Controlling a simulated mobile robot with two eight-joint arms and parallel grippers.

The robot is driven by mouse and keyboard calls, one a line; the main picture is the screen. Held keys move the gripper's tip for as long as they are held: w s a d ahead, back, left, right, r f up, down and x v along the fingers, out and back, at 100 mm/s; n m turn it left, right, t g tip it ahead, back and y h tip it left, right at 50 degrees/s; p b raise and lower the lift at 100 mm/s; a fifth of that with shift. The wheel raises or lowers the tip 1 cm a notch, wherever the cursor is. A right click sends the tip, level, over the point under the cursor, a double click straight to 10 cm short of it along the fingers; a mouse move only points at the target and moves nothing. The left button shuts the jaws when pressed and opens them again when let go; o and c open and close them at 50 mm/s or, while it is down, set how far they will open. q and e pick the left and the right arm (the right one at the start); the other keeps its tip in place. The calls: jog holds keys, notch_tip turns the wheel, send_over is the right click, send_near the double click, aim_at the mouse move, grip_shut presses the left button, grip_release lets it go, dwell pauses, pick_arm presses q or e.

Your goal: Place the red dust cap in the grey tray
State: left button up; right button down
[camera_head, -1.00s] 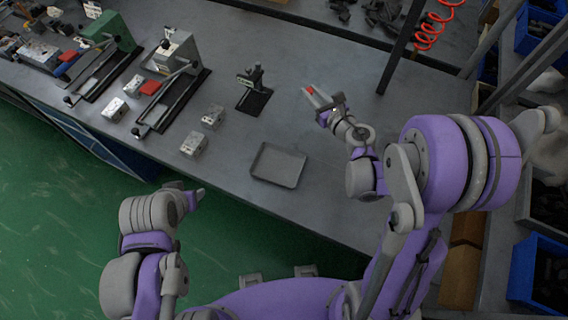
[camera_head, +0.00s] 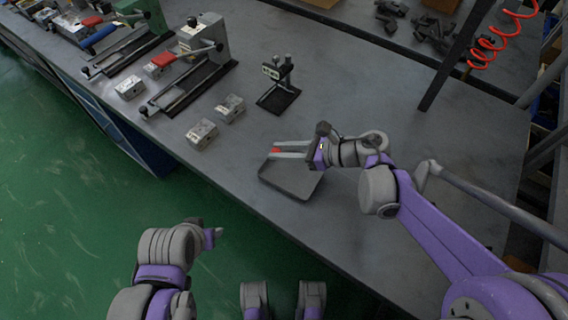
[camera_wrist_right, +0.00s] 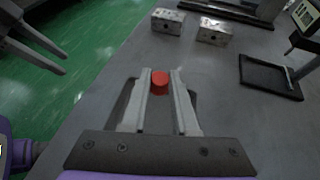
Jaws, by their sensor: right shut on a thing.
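The red dust cap (camera_head: 276,150) is held between the fingertips of my right gripper (camera_head: 277,150); it also shows in the right wrist view (camera_wrist_right: 160,82). The grey tray (camera_head: 289,190) lies on the bench just below these fingers. In the head view the fingers and cap overlap its far edge, apparently above it; the exact height is unclear. In the right wrist view the fingers hide most of the tray. My left gripper (camera_head: 218,232) hangs empty beyond the bench's front edge; its two fingers stand apart in the right wrist view (camera_wrist_right: 45,45).
Two metal valve blocks (camera_head: 201,134) (camera_head: 230,108) stand left of the tray. A small dark stand (camera_head: 278,83) is behind it. A lever fixture (camera_head: 195,65) and another block (camera_head: 130,87) are farther left. The bench right of the stand is clear.

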notch_tip(320, 180, down, 5)
jog(key=shift+r+b, duration=0.15)
jog(key=shift+b, duration=0.4)
jog(key=c, duration=0.7)
grip_release()
jog(key=shift+r, duration=0.15)
jog(key=p+v, duration=0.1)
jog(key=v, duration=1.1)
jog(key=shift+s+p, duration=0.1)
jog(key=shift+p, duration=0.2)
